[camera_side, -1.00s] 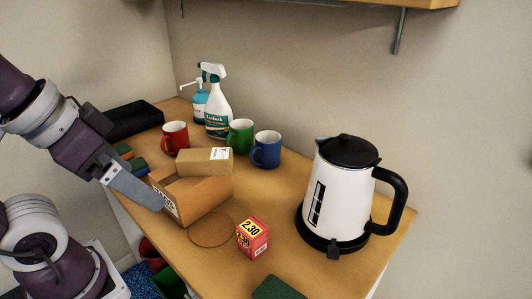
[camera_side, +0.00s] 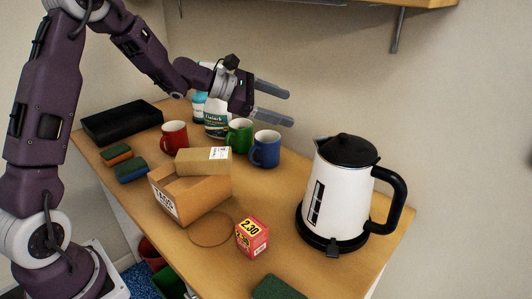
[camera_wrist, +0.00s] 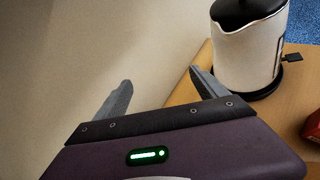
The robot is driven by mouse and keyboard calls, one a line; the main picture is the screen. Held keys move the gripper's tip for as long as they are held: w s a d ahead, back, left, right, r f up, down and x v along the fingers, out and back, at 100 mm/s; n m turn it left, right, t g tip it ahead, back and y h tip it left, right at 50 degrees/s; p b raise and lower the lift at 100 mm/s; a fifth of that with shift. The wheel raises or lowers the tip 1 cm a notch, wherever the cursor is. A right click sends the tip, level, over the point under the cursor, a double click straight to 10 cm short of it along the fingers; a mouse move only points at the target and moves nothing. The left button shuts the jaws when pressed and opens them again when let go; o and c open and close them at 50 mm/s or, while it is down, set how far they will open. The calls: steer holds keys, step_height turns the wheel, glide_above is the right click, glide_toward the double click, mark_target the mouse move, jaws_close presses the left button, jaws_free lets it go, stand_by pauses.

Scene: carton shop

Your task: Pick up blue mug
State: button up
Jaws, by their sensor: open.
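The blue mug (camera_side: 265,150) stands upright on the wooden counter, right of the green mug (camera_side: 239,133), its handle toward the left. My gripper (camera_side: 280,105) is open and empty, above and behind the two mugs, its fingers pointing right toward the kettle. In the wrist view my gripper's fingers (camera_wrist: 160,88) are spread apart with nothing between them. The blue mug does not show in the wrist view.
A red mug (camera_side: 174,135), an open cardboard box (camera_side: 200,197) and a small red box (camera_side: 252,237) stand nearby. A white kettle (camera_side: 338,192) stands at right; it shows in the wrist view too (camera_wrist: 247,55).

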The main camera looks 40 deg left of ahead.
mark_target(274, 139)
steer(key=w+a+f+n+y, duration=0.1)
steer(key=a+f+n, duration=0.1)
steer(key=f, duration=0.3)
steer(key=w+a+f+n+t+y, duration=0.1)
steer(key=a+f+n, duration=0.1)
steer(key=a+f, duration=0.1)
steer(key=w+a+f+n, duration=0.1)
steer(key=a+f+n, duration=0.1)
steer(key=f, duration=0.4)
steer(key=shift+w+a+f+n+t+y, duration=0.15)
steer(key=shift+w+a+t+y, duration=0.05)
steer(key=shift+a, duration=0.2)
steer(key=shift+w+a+f+n+t+y, duration=0.15)
steer(key=shift+a+t+y, duration=0.05)
steer(key=shift+a, duration=0.15)
steer(key=x, duration=0.3)
steer(key=shift+r, duration=0.2)
steer(key=c, duration=1.5)
